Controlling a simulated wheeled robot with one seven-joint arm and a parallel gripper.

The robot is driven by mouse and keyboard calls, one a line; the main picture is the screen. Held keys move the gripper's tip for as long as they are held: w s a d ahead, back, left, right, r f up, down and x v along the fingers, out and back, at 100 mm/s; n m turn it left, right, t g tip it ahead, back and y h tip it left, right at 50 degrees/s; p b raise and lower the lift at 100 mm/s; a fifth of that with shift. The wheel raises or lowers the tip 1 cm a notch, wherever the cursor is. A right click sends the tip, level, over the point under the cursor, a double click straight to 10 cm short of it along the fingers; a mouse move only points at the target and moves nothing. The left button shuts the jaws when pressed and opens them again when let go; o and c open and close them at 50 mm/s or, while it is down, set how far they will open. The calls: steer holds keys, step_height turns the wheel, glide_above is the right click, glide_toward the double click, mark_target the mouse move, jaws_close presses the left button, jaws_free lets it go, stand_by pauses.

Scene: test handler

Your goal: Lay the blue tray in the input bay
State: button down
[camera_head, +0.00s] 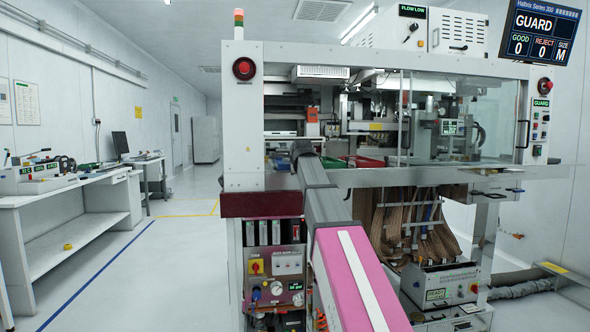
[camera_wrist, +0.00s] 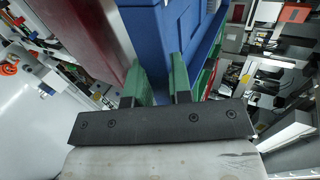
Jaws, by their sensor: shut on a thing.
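In the wrist view, my gripper (camera_wrist: 158,70) is shut on the blue tray (camera_wrist: 170,30). Its two green fingers stand on either side of a blue wall, and the tray reaches out of the top of the picture. In the head view, my arm reaches into the machine's open front; the gripper and blue tray cannot be made out there behind it. A green bin (camera_head: 334,163) and a red bin (camera_head: 366,162) sit inside the machine just right of my arm. No bay is clearly labelled as the input bay.
A dark red ledge (camera_head: 240,205) juts from the machine's front left and seems to show beside the tray in the wrist view (camera_wrist: 95,40). A clear panel (camera_head: 450,120) covers the right side. The display (camera_head: 540,32) reads GUARD.

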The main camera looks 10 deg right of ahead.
steer(key=c, duration=1)
jaws_free()
steer(key=shift+c, duration=0.2)
steer(key=v, duration=1.2)
